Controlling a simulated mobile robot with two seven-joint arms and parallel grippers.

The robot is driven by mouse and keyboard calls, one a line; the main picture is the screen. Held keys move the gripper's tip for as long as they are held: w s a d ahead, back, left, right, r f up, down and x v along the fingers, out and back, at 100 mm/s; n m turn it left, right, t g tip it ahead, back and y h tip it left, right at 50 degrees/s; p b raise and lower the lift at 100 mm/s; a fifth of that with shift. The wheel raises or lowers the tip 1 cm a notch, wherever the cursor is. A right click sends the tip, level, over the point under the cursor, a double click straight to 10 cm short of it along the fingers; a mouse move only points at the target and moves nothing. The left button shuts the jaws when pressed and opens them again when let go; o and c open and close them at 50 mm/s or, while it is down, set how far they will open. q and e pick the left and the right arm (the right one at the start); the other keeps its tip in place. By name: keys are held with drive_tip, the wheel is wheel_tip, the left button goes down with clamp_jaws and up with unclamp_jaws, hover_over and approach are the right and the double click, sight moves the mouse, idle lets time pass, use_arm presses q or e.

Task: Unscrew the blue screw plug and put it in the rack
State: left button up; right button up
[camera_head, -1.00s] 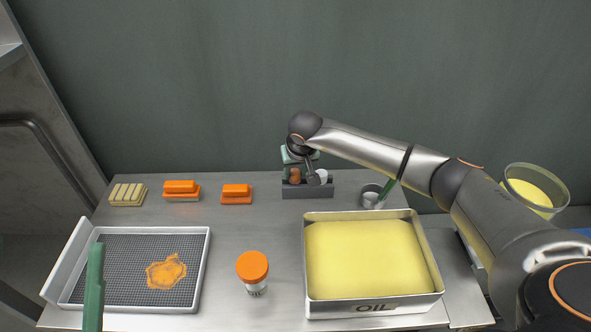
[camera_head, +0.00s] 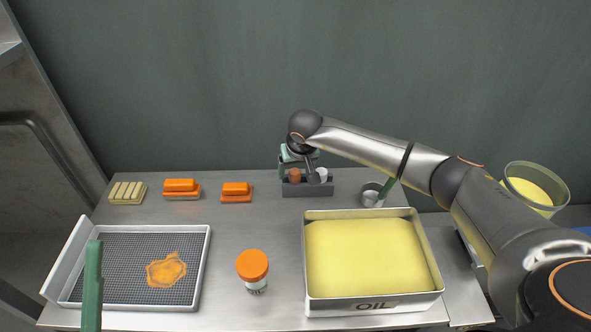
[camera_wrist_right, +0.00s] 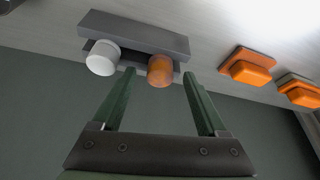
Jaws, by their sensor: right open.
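No blue screw plug can be made out in either view. The grey rack (camera_head: 308,190) stands at the back of the table and holds an orange plug (camera_head: 295,175) and a white plug (camera_head: 321,174). My right gripper (camera_wrist_right: 158,84) is open at the rack. In the right wrist view the orange plug (camera_wrist_right: 160,71) shows between its green fingertips, and the white plug (camera_wrist_right: 103,58) lies left of them. I cannot tell whether the fingers are around the orange plug. A green bar (camera_head: 92,285) at lower left looks like one finger of my left gripper; its jaw state is hidden.
An oil tray (camera_head: 312,285) with yellow contents stands front right. An orange-lidded jar (camera_head: 253,265) stands beside it. A mesh tray (camera_head: 130,290) with an orange patch is left. Orange blocks (camera_head: 181,189) and a small cup (camera_head: 371,196) stand at the back. The table's middle is clear.

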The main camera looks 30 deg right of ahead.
drive_tip(key=p+v, duration=0.5)
drive_tip(key=v, duration=0.7)
drive_tip(key=shift+r, duration=0.25)
idle(0.7)
